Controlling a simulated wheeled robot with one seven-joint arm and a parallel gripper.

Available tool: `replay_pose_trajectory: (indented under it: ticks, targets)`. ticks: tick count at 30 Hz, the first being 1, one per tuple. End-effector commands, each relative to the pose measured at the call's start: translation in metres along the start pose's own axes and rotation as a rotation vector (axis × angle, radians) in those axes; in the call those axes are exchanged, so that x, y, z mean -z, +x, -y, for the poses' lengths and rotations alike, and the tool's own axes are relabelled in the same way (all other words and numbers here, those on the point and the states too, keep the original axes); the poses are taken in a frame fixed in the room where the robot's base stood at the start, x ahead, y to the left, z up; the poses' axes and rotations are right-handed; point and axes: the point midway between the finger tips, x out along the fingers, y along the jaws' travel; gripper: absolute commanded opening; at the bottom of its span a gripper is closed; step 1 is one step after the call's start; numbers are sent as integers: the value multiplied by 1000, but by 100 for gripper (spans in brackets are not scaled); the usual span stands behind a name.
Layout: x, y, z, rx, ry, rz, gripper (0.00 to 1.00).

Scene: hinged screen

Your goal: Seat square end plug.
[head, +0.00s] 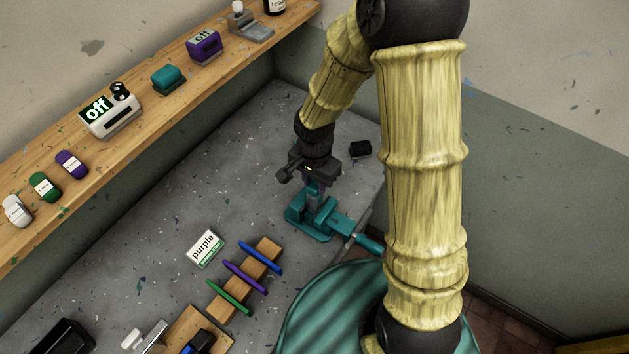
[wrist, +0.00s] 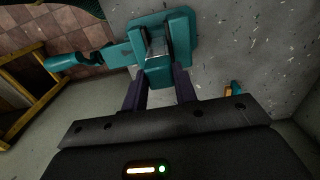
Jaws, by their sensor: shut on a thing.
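My gripper (head: 315,188) points down over the teal vise (head: 310,231) on the grey bench. In the wrist view its two dark purple fingers (wrist: 160,85) are closed in on a small piece right at the vise. A grey metal piece (wrist: 157,44) stands between the dark jaws of the vise (wrist: 183,22). Whether the held piece touches the metal piece or sits in it is not clear.
The vise handle (head: 370,244) sticks out toward the bench edge. A small black block (head: 360,149) lies behind. Blue, purple and green sticks lie on a wooden rack (head: 217,309), beside a card reading "purple" (head: 204,248). A wooden shelf (head: 150,130) carries several devices.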

Motion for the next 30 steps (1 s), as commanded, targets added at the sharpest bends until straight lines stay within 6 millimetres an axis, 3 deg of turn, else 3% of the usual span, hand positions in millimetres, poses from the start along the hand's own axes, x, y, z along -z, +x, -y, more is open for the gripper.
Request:
replay_pose_trajectory:
  ticks: [1,2,6,19,30]
  targets:
    - [0,0,0,0,0,0,5]
    - [0,0,0,0,0,0,30]
    - [0,0,0,0,0,0,53]
    - [1,-8,0,2,2,-2,53]
    - [1,-68,1,5,1,-5,53]
